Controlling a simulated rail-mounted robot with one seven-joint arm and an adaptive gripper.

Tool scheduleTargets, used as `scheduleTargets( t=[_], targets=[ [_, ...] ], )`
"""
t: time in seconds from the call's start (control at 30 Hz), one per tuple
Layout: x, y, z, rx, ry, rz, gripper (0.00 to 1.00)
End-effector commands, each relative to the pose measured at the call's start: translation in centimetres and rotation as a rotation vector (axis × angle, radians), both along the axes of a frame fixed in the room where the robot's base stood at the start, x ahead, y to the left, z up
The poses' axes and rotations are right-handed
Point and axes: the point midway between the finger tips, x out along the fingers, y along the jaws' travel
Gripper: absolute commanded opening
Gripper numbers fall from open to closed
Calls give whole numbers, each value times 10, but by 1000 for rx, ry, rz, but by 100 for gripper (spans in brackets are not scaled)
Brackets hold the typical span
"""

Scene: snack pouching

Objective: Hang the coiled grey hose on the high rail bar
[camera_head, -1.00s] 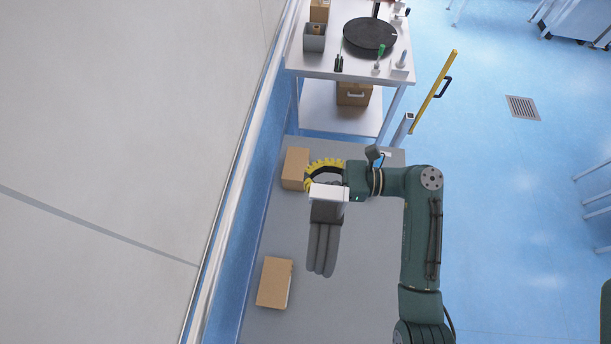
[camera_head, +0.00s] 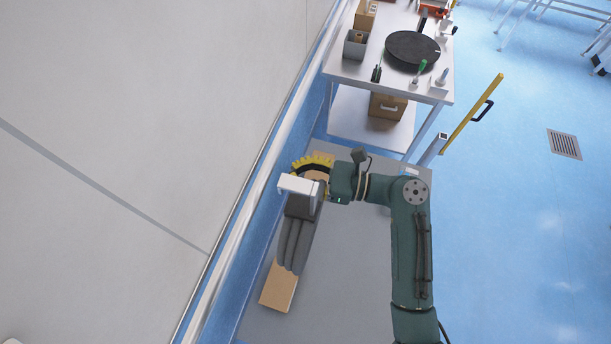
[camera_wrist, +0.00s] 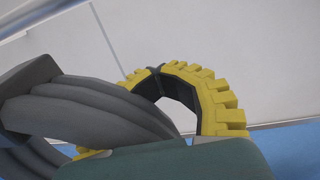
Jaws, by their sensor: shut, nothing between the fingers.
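The coiled grey hose (camera_head: 296,238) hangs in long loops below a white block (camera_head: 299,185) just left of my gripper (camera_head: 322,183). In the wrist view its thick grey loops (camera_wrist: 90,112) fill the left side. A yellow toothed arc with a black lining (camera_wrist: 213,100) curves beside the hose; it also shows in the head view (camera_head: 312,163). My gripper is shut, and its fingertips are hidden. I cannot tell what bears the hose. A pale rail bar (camera_head: 262,190) runs along the wall to the left, apart from the hose.
A brown box (camera_head: 279,288) lies on the grey surface (camera_head: 350,290) below the hose. A white table (camera_head: 350,72) with a black disc (camera_head: 413,49) stands behind. A yellow handle bar (camera_head: 475,112) leans at its right. Blue floor is open on the right.

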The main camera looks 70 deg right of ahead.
Motion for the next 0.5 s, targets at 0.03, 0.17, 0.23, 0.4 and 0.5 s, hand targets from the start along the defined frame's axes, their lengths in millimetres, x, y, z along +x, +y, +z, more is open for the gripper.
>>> scheduleTargets(
  t=[0.03,0.17,0.23,0.4,0.5],
  targets=[
    [5,1,-1,-3,-2,3,0],
    [16,1,-1,-1,-3,3,0],
    [22,1,-1,-2,-2,3,0],
    [37,1,-1,-2,-4,3,0],
    [45,1,-1,-2,-3,3,0]
  ],
)
